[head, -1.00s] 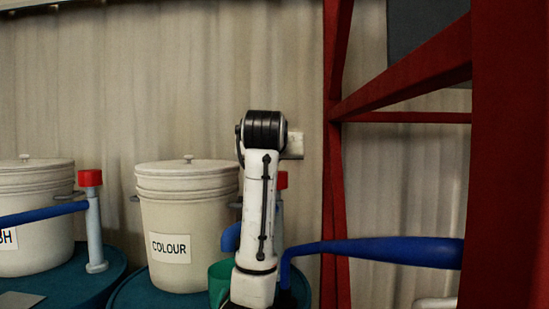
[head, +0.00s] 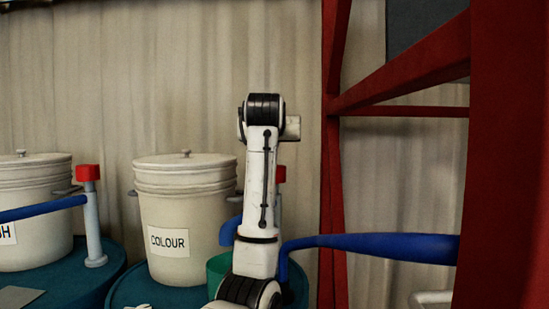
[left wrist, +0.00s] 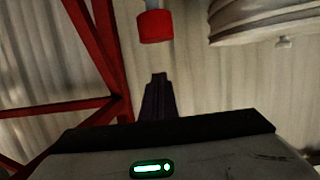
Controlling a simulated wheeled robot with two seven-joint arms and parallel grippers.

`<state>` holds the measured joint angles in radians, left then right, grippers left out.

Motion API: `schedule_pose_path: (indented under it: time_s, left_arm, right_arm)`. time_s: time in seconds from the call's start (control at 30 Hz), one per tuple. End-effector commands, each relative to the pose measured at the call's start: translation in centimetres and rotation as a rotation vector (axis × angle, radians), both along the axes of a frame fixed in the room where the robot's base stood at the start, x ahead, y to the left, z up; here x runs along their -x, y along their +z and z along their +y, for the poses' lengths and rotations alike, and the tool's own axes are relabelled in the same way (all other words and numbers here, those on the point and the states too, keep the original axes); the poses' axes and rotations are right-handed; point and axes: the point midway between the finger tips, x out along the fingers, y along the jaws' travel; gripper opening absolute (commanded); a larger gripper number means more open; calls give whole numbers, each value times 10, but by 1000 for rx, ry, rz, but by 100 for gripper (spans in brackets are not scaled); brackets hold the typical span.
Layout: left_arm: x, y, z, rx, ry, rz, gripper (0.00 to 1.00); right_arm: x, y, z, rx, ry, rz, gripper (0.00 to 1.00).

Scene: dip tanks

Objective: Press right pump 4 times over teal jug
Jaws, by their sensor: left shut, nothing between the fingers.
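The right pump's red cap (head: 279,173) shows just right of my arm in the head view, with the arm hiding most of its post. A blue spout (head: 229,233) shows left of the arm. The teal jug (head: 218,270) stands below this spout, partly hidden by the arm. In the left wrist view, the red cap (left wrist: 155,26) is at the top, beyond my left gripper (left wrist: 158,78). The gripper's dark fingers are shut and empty, and appear apart from the cap. My right gripper is not in view.
A COLOUR bucket (head: 188,210) with a lid stands left of the arm. Further left are another bucket (head: 36,215) and a red-capped pump (head: 89,173). A blue bar (head: 390,247) reaches right, across a red frame (head: 332,200).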

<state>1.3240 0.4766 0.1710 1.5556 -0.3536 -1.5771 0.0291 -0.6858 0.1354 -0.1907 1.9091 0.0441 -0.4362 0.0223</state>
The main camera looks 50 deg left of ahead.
Motion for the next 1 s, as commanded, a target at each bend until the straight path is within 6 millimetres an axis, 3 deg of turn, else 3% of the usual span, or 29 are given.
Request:
schedule_pose_path:
  time_s: [0.27,0.3,0.5,1.0]
  left_arm:
    - [-38,-13,44,4,1,3,0]
    - [-37,-26,42,2,0,4,0]
    - [-36,-47,41,-1,0,1,0]
    - [-35,-55,42,1,1,-1,0]
  right_arm:
    - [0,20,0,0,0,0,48]
    - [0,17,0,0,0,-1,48]
    - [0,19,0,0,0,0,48]
    - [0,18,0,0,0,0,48]
